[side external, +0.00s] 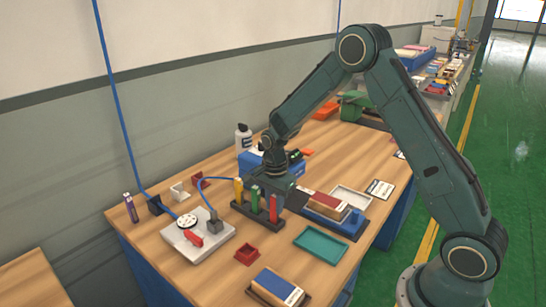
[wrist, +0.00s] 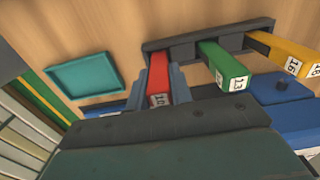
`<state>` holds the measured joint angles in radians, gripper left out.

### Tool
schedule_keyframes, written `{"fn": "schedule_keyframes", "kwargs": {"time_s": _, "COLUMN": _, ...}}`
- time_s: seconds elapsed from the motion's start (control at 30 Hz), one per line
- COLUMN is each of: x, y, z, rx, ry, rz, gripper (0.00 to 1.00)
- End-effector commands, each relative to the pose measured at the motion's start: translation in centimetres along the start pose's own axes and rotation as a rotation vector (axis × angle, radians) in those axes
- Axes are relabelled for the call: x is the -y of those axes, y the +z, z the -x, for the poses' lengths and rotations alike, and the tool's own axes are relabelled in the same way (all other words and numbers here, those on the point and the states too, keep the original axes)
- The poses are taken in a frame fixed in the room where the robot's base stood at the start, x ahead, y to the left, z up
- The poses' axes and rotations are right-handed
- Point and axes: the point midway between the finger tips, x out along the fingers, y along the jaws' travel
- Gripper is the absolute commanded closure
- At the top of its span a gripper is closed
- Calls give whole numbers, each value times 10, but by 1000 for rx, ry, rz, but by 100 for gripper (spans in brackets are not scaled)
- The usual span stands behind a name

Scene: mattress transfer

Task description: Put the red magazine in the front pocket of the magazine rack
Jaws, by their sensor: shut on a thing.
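The magazine rack (side external: 244,210) is a dark block on the wooden table; its dark bar also shows in the wrist view (wrist: 181,50). The red magazine (side external: 273,208) stands upright at the rack's front end. In the wrist view the red magazine (wrist: 158,75) lies between the two grey-blue fingers, its labelled end toward the camera. My gripper (wrist: 160,90) is shut on it. Its lower end meets the rack at the front pocket; how deep it sits is hidden. The green magazine (wrist: 222,66) and yellow magazine (wrist: 285,55) stand in the other pockets.
A teal tray (side external: 320,243) lies right of the rack, and a small red box (side external: 246,254) in front. A grey fixture plate (side external: 186,245) with a blue cable is at left. A blue bin (side external: 249,161) and white bottle (side external: 243,137) stand behind.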

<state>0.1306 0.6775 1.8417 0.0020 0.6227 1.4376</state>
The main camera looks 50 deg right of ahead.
Motion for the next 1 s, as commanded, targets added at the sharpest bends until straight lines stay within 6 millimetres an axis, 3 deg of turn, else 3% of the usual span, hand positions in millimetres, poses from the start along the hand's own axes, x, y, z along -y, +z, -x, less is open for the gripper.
{"fn": "schedule_keyframes", "kwargs": {"time_s": 0.37, "x": 0, "y": 0, "z": -3, "rx": 0, "ry": 1, "rz": 0, "gripper": 100}}
{"fn": "schedule_keyframes", "kwargs": {"time_s": 0.4, "x": 0, "y": 0, "z": -3, "rx": 0, "ry": 1, "rz": 0, "gripper": 75}}
{"fn": "schedule_keyframes", "kwargs": {"time_s": 0.5, "x": 0, "y": 0, "z": -3, "rx": 0, "ry": 1, "rz": 0, "gripper": 57}}
{"fn": "schedule_keyframes", "kwargs": {"time_s": 1.0, "x": 0, "y": 0, "z": 5, "rx": 0, "ry": -2, "rz": 0, "gripper": 57}}
